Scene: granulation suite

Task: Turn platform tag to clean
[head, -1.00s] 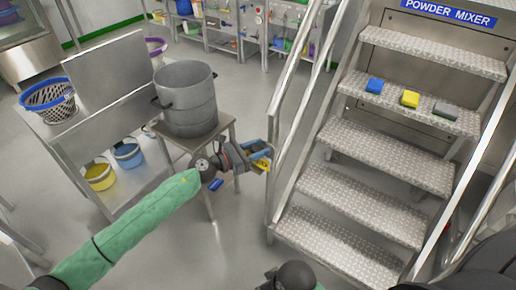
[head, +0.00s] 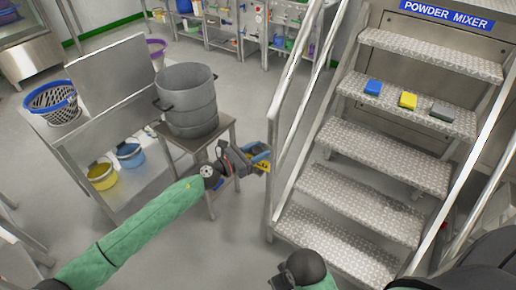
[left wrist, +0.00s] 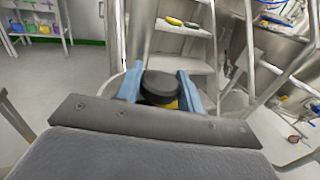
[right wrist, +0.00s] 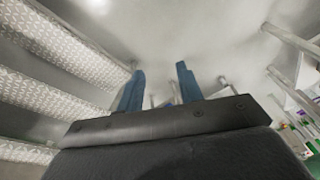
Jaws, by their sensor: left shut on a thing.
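My left gripper (head: 260,156) is at the left handrail of the steps, low down, with its blue fingers around a small tag. The tag (head: 261,167) shows a yellow face with dark marking; its wording is too small to read. In the left wrist view a dark round piece (left wrist: 160,86) sits between the two fingers, with a little yellow below it. The gripper is shut on the tag. My right gripper (right wrist: 160,88) shows in the right wrist view with its blue fingers apart and nothing between them.
The left handrail (head: 290,125) is close to my left gripper. A steel pot (head: 187,100) stands on a small table left of it.

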